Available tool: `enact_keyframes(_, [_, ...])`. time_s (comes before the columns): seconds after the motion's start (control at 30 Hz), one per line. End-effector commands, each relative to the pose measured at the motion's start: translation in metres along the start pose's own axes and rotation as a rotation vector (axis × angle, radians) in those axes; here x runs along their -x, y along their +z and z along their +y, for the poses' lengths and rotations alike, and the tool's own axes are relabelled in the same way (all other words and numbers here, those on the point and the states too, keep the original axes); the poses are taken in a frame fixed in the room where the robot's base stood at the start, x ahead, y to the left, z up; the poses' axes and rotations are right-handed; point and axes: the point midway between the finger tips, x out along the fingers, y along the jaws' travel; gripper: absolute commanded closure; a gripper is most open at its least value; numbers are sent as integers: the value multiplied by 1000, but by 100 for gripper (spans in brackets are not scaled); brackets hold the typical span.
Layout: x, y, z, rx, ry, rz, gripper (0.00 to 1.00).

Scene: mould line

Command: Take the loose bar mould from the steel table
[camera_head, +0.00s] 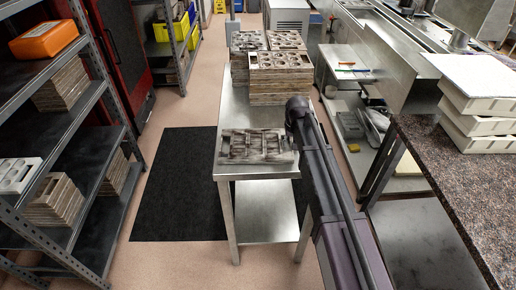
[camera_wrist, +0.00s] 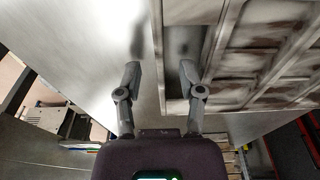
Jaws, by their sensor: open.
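The loose bar mould (camera_head: 250,146), a flat pale frame with brown-stained rectangular cavities, lies on the near part of the steel table (camera_head: 228,168). In the wrist view the mould (camera_wrist: 255,62) fills the right side. My gripper (camera_wrist: 160,68) is open at its right end in the head view, with nothing clamped. In the wrist view one finger is over bare steel outside the mould's edge. The other is over a slot just inside that edge, so the rim lies between them. I cannot tell whether either finger touches the mould. My arm hides the fingertips in the head view.
Stacks of moulds (camera_head: 280,86) stand behind on the same table. A shelf rack (camera_head: 82,150) with more mould stacks is at left. A granite counter (camera_head: 462,185) with white trays (camera_head: 482,90) is at right. A dark mat (camera_head: 172,185) lies on the floor.

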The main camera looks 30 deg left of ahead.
Motion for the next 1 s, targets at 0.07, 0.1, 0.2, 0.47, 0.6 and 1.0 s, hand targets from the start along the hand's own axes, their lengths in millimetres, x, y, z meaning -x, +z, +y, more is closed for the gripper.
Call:
enact_keyframes(0.07, [-1, 0, 0, 0, 0, 0, 50])
enact_keyframes(0.1, [-1, 0, 0, 0, 0, 0, 50])
enact_keyframes(0.2, [-1, 0, 0, 0, 0, 0, 50])
enact_keyframes(0.47, [-1, 0, 0, 0, 0, 0, 50])
enact_keyframes(0.6, [-1, 0, 0, 0, 0, 0, 53])
enact_keyframes(1.0, [0, 0, 0, -1, -1, 0, 100])
